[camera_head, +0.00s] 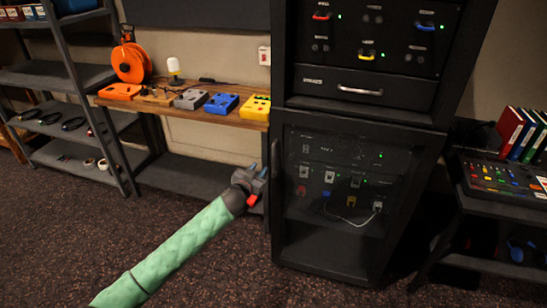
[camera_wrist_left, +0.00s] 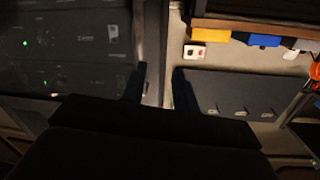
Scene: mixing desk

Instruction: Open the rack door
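The black rack (camera_head: 430,143) stands right of centre in the head view. Its lower glass door (camera_head: 325,240) looks shut, with lit gear and cables behind the dark pane. A dark vertical handle (camera_head: 275,160) runs along the door's left edge. My left gripper (camera_head: 264,172) is just left of that edge, with its fingers apart. In the left wrist view the two fingers (camera_wrist_left: 160,88) stand open, with a pale vertical strip of the rack's edge showing between them. Whether they touch the handle I cannot tell. The glass door (camera_wrist_left: 60,45) fills the left there. My right gripper is out of view.
A wooden shelf (camera_head: 190,108) with coloured pedals and an orange cable reel (camera_head: 130,62) is left of the rack. A low stand with a mixer (camera_head: 505,178) and binders is on the right. The carpet (camera_head: 230,275) before the rack is clear.

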